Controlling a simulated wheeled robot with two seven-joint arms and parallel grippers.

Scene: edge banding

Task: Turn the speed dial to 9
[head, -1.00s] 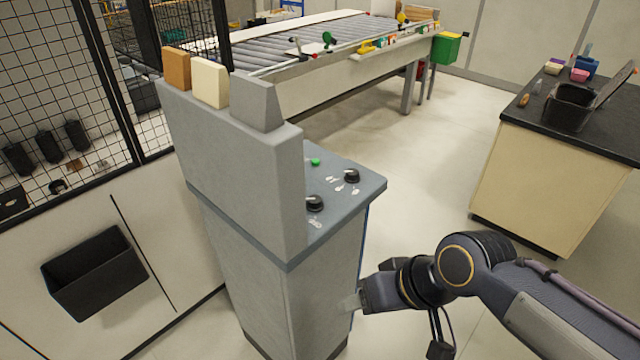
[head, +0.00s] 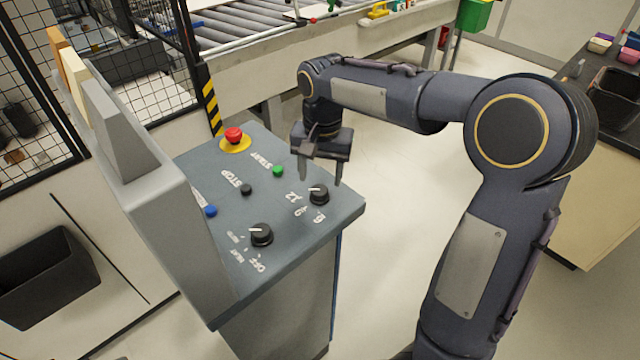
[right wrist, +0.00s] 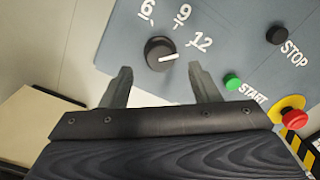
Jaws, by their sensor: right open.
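The speed dial (head: 319,194) is a round black knob on the sloped grey control panel (head: 215,165), with the numbers 6, 9 and 12 printed around it. In the right wrist view the dial (right wrist: 160,53) has a white pointer line aimed to the side, roughly toward the 12. My right gripper (head: 320,174) is open and empty, pointing down close over the dial. In the right wrist view its fingertips (right wrist: 160,71) lie to either side of the dial's near edge; I see no contact. My left gripper is out of view.
A second black knob (head: 261,234) marked OFF sits nearer on the panel. A green START button (head: 278,171), a black STOP button (head: 246,189), a blue button (head: 211,211) and a red emergency button (head: 233,136) are nearby. A tall grey housing (head: 150,190) rises at the panel's left.

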